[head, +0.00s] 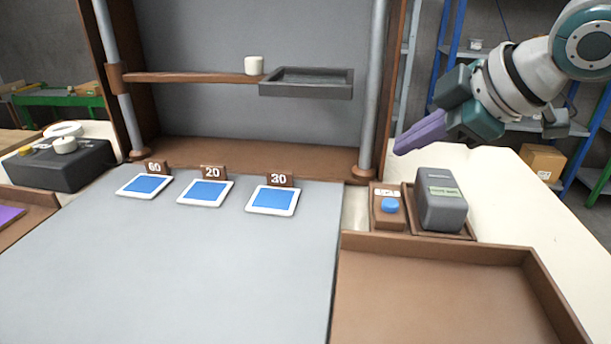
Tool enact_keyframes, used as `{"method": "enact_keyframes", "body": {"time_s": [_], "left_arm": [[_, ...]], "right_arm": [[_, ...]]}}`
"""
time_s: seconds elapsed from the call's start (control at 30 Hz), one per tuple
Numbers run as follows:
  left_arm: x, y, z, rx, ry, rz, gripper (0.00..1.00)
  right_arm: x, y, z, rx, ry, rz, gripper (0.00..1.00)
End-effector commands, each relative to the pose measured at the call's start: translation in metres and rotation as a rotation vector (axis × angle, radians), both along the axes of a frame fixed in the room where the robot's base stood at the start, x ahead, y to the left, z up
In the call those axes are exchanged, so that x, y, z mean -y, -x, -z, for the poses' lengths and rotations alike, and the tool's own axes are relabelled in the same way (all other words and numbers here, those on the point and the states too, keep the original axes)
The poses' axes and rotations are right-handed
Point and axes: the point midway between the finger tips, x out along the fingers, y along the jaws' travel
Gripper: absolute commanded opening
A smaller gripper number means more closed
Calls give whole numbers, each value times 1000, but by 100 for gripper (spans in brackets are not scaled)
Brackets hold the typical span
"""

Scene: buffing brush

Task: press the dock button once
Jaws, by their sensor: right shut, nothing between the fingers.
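The dock button (390,205) is a blue round cap on a small brown block, right of the grey mat. A small pale label sits behind it on the same block. A grey box-shaped device (441,200) with a greenish label stands in a brown holder just right of the button. My right gripper (408,143) comes in from the upper right. Its purple fingers are shut and empty, pointing left and down. It hangs above and behind the button, apart from it. My left gripper is not in view.
Blue-screened white pads (273,200) marked 60, 20 and 30 lie on the grey mat (200,270). An empty brown tray (440,248) lies in front of the button. A wooden shelf (190,77) holds a white cup (254,65) and dark tray (306,94). A black device (60,170) stands left.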

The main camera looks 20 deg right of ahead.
Motion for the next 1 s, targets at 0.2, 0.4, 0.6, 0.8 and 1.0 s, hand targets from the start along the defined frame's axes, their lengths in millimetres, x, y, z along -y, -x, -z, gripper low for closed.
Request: {"method": "enact_keyframes", "body": {"time_s": [0.2,0.4,0.6,0.8,1.0], "left_arm": [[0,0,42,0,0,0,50],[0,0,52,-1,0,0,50],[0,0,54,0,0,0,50],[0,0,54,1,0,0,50],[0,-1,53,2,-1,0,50]], "right_arm": [[0,0,37,1,0,0,0],[0,0,56,-1,-1,0,0],[0,0,63,0,0,0,0],[0,0,63,0,0,0,0],[0,0,62,0,0,0,0]]}}
